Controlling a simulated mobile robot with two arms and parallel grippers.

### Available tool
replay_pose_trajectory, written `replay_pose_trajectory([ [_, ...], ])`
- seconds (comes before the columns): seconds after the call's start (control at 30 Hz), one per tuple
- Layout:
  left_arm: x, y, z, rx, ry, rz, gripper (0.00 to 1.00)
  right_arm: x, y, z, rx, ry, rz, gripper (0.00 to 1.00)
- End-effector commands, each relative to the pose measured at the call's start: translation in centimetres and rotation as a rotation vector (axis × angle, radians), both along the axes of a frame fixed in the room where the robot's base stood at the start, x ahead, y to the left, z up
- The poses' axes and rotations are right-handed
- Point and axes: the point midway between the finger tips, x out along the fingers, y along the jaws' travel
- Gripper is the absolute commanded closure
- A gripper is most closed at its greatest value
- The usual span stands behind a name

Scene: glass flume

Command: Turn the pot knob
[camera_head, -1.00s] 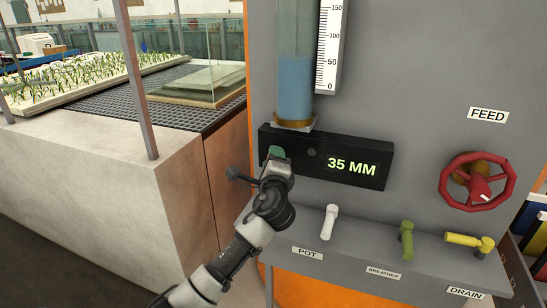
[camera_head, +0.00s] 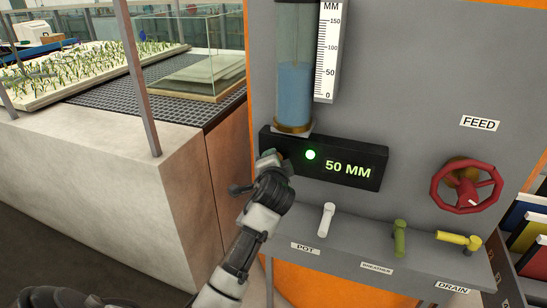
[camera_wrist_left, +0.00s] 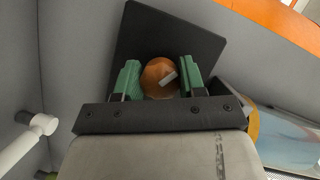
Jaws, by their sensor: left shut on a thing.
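A round copper-coloured knob (camera_wrist_left: 153,76) with a pale pointer mark sits on a black panel. In the left wrist view it lies between the two green pads of my left gripper (camera_head: 272,157), which is shut on it. In the head view the gripper is at the left end of the black display box (camera_head: 350,170), and it hides the knob. The display reads 50 MM, and a green light (camera_head: 310,155) glows beside the digits. The POT label (camera_head: 305,248) is on the ledge below, by a white lever (camera_head: 326,219). My right gripper is not in view.
Above the box stands a glass tube (camera_head: 295,75) of blue water with a scale (camera_head: 328,50). A green lever (camera_head: 399,238), a yellow lever (camera_head: 458,239) and a red FEED wheel (camera_head: 466,187) are to the right. A planted flume bed (camera_head: 100,75) is at the left.

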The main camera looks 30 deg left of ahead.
Motion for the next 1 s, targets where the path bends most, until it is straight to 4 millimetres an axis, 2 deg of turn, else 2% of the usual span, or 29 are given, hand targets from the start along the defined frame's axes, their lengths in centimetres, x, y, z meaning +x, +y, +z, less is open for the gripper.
replay_pose_trajectory([
  [0.67,-0.02,0.02,-0.19,-0.064,-0.012,0.001,0.83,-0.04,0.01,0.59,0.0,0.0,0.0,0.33],
  [0.7,-0.02,0.02,-0.19,-0.063,-0.012,0.001,0.57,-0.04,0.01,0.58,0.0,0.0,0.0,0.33],
  [0.8,-0.01,0.01,-0.17,-0.063,-0.012,0.0,0.41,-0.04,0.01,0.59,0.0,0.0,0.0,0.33],
  [0.87,-0.02,0.0,-0.15,-0.062,-0.013,0.0,0.35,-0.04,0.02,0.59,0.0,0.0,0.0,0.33],
  [1.0,-0.01,0.0,-0.09,-0.062,-0.014,0.0,0.35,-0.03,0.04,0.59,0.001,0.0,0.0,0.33],
])
